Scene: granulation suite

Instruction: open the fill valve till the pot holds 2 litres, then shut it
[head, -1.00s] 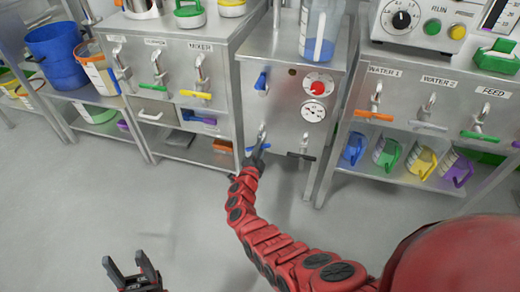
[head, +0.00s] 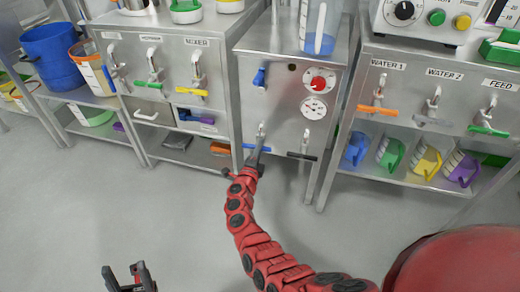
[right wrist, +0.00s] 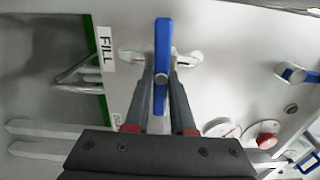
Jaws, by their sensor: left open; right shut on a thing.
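The fill valve's blue lever (right wrist: 163,40) stands beside a FILL label in the right wrist view, between the two fingers of my right gripper (right wrist: 161,85). The lever (head: 258,149) lies roughly level on the front of the middle cabinet in the head view. My right gripper (head: 252,163) is shut on it and partly hides it. My left gripper (head: 130,280) is open and empty, low over the floor at the bottom. A clear vessel with blue liquid (head: 318,42) stands on the middle cabinet; I cannot read its level or tell whether it is the pot.
A black-handled valve (head: 302,155) sits right of the blue lever. A red knob (head: 319,83), a gauge (head: 314,107) and another blue lever (head: 260,77) are above. Side cabinets carry more valves; coloured jugs (head: 390,153) fill the right shelf. The floor is clear.

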